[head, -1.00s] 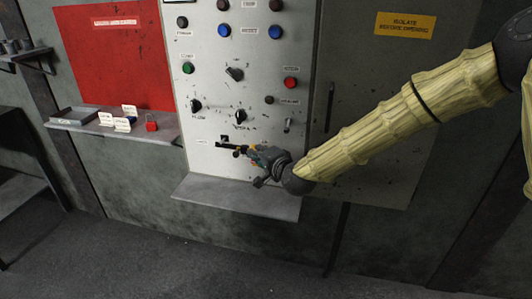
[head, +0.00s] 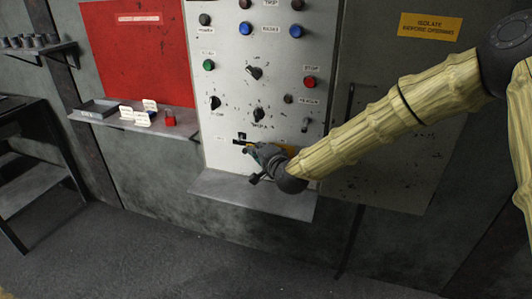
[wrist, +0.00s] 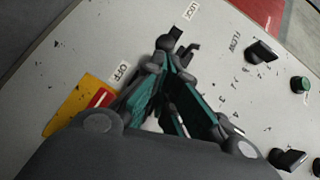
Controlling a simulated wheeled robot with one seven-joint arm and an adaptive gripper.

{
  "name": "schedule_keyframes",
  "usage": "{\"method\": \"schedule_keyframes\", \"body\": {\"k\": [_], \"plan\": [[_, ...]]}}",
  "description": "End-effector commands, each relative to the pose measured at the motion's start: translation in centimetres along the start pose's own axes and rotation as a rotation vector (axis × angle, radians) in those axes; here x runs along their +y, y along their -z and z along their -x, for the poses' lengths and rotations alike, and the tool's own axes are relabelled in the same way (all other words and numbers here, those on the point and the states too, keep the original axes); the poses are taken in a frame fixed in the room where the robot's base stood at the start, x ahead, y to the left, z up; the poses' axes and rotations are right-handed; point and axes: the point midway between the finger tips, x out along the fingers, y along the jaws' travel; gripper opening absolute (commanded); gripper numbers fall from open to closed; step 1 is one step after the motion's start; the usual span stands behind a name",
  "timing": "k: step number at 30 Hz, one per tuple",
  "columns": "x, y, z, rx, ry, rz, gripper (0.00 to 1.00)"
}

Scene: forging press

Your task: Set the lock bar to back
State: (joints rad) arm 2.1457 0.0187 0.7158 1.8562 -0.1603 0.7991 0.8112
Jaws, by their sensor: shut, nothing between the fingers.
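The lock bar (wrist: 187,54) is a small dark bar on the grey control panel, below the LOCK label (wrist: 190,9) in the wrist view. In the head view, it (head: 241,142) shows just left of my gripper, partly covered. My gripper (wrist: 168,55) is shut and empty. Its fingertips are at the dark bar and overlap it in the wrist view; I cannot tell whether they touch. My gripper also shows in the head view (head: 256,152), low on the panel. Which setting the bar is in cannot be read.
A yellow and red switch plate (wrist: 85,105) with an OFF label (wrist: 122,72) lies beside my fingers. Black knobs (head: 258,114) and coloured buttons sit above. A ledge (head: 255,195) juts out below. A shelf (head: 150,121) with tags and a red padlock (head: 170,119) is at the left.

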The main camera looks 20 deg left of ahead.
Motion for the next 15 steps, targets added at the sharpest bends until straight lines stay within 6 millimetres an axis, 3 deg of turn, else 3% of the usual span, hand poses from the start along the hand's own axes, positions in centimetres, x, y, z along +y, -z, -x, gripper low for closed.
{"method": "schedule_keyframes", "body": {"k": [6, 15], "plan": [[-1.1, -2.9, -2.7, -0.003, 0.000, 0.001, 0.00], [-1.5, -3.6, -3.3, -0.003, 0.000, 0.000, 0.00]]}}
